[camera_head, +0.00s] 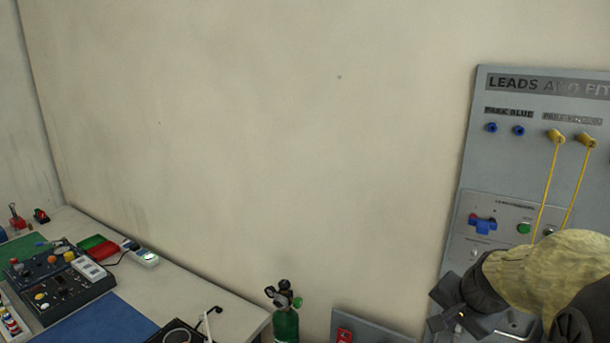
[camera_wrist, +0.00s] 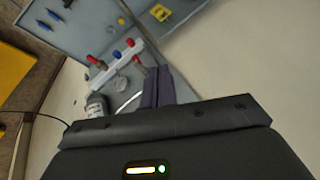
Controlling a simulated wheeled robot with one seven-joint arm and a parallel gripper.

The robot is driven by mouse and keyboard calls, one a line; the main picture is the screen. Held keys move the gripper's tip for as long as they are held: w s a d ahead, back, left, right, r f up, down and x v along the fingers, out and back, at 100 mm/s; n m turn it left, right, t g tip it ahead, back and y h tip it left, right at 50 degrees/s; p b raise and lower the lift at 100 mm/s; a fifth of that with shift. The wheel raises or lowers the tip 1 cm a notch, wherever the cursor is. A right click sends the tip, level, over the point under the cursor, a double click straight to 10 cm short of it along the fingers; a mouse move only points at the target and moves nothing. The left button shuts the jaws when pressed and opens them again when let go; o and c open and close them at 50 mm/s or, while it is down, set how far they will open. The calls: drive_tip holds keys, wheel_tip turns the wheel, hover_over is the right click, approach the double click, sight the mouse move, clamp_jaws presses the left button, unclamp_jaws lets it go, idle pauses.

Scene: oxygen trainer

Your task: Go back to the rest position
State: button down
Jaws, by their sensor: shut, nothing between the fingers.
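My gripper (camera_head: 447,308) is at the lower right of the head view, in front of the lower part of the grey wall panel. In the wrist view its dark fingers (camera_wrist: 157,84) are together, with nothing held between them. My arm hides part of the panel. The rest position itself is not marked in either view.
The grey panel (camera_head: 474,165) holds blue plugs (camera_head: 491,127) and yellow leads (camera_head: 548,185). A green cylinder (camera_head: 285,324) stands beside the bench (camera_head: 190,285), which carries a dark control box (camera_head: 75,295). The wrist view shows a strip of coloured plugs (camera_wrist: 116,62). Bare wall (camera_head: 250,150) fills the middle.

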drive_tip(key=s+a+f+n+g, duration=0.3)
drive_tip(key=s+a+f+n, duration=0.7)
drive_tip(key=a+f, duration=0.2)
drive_tip(key=shift+a+b, duration=0.45)
drive_tip(key=shift+a, duration=0.25)
idle(1.9)
